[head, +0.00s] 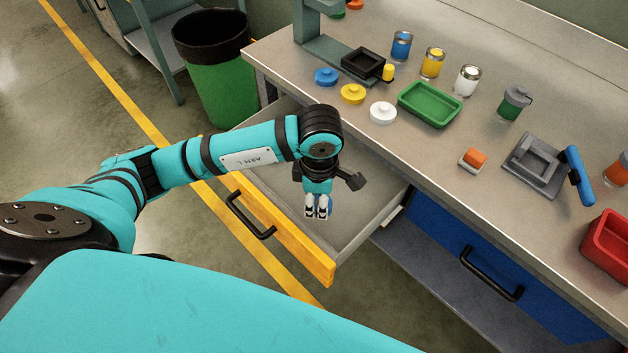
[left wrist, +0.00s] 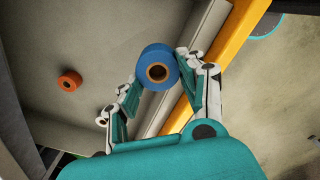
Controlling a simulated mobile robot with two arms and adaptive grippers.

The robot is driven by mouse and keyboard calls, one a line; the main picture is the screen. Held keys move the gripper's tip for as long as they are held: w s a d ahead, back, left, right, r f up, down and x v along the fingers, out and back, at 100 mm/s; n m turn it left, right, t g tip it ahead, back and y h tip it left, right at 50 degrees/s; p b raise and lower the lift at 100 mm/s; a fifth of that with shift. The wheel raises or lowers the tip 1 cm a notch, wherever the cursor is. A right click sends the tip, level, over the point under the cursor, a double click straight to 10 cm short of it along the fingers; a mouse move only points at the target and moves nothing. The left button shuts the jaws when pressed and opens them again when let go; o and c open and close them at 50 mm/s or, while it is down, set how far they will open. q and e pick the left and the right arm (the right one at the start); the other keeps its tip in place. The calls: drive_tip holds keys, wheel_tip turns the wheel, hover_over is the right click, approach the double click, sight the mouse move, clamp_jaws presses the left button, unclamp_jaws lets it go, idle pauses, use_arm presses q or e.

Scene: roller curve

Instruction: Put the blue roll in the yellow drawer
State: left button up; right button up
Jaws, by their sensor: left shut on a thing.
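The blue roll (left wrist: 147,75), with a brown core, is between the fingertips of my left gripper (left wrist: 158,80) in the left wrist view. In the head view my left gripper (head: 318,208) points down over the open yellow drawer (head: 285,246), and only a sliver of blue shows beside its fingers. The gripper is shut on the roll. The yellow drawer is pulled out, with a yellow front, black handle and grey inside; its yellow front also shows in the left wrist view (left wrist: 243,35). My right gripper is not in view.
An orange roll (left wrist: 69,81) lies on the grey surface in the left wrist view. A blue drawer (head: 520,312) is beside the yellow one. The worktop above holds jars, lids, a green tray (head: 430,104) and a red bin (head: 606,247). A green bin (head: 215,75) stands left.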

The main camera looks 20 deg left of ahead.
use_arm(q)
drive_tip(key=w+d+f+n+b, duration=0.1)
drive_tip(key=f+n+b, duration=0.1)
drive_tip(key=n, duration=0.4)
drive_tip(key=w+d+f+n+b, duration=0.1)
drive_tip(key=w+f+n+b, duration=0.1)
drive_tip(key=n, duration=0.5)
drive_tip(key=w+d+f+n+b, duration=0.1)
drive_tip(key=f+n+b, duration=0.1)
drive_tip(key=f+n, duration=0.2)
drive_tip(key=shift+w+f+n, duration=0.15)
drive_tip(key=shift+w+n, duration=0.2)
drive_tip(key=shift+n, duration=0.85)
wheel_tip(320, 180, down, 4)
drive_tip(key=shift+f, duration=0.1)
drive_tip(key=shift+f+b, duration=0.2)
drive_tip(key=shift+b, duration=0.1)
drive_tip(key=o, duration=1.1)
